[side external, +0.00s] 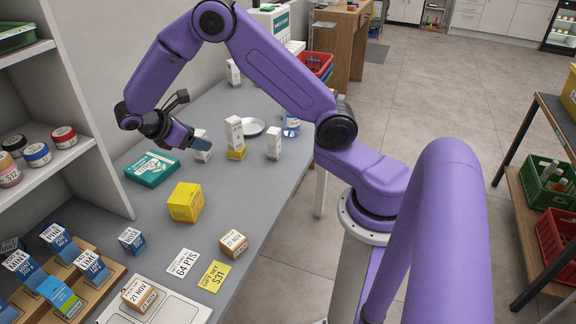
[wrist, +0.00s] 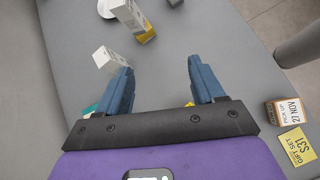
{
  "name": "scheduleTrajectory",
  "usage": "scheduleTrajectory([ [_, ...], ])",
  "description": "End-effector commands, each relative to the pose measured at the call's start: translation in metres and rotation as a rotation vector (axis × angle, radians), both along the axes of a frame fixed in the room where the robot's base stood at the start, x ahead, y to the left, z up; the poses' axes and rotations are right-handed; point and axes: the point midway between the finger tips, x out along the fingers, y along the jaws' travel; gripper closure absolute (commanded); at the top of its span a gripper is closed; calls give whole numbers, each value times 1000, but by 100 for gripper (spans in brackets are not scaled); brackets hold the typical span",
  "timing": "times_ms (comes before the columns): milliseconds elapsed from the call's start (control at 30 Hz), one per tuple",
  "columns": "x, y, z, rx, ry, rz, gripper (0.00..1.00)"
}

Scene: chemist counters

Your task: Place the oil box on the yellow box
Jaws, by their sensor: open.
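Several small white boxes stand on the grey counter; I cannot read their labels, so I cannot tell which is the oil box. One white box (side external: 203,156) is just beyond my gripper; in the wrist view a white box (wrist: 104,57) lies outside the left finger, near its tip. A larger yellow box (side external: 186,202) sits nearer the camera. My gripper (side external: 200,144), also in the wrist view (wrist: 163,82), is open and empty above the counter.
A teal box (side external: 152,168) lies left of the yellow box. A white dish (side external: 252,127) and a blue-labelled jar (side external: 291,127) are farther back. A blue box (side external: 131,240), a brown box (side external: 233,244) and price cards (side external: 215,276) are in front. Shelves (side external: 95,160) border the left.

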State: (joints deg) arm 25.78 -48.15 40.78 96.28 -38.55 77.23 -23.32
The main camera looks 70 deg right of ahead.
Motion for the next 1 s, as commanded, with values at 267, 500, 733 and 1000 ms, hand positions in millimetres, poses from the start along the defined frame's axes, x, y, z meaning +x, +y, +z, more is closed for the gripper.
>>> scheduleTrajectory([
  [267, -96, 70, 41, 287, -155, 26, 32],
  [500, -197, 99, 59, 547, -217, 11, 32],
  [733, -279, 100, 63, 751, -214, -30, 32],
  [1000, -310, 96, 62, 829, -199, -56, 32],
])
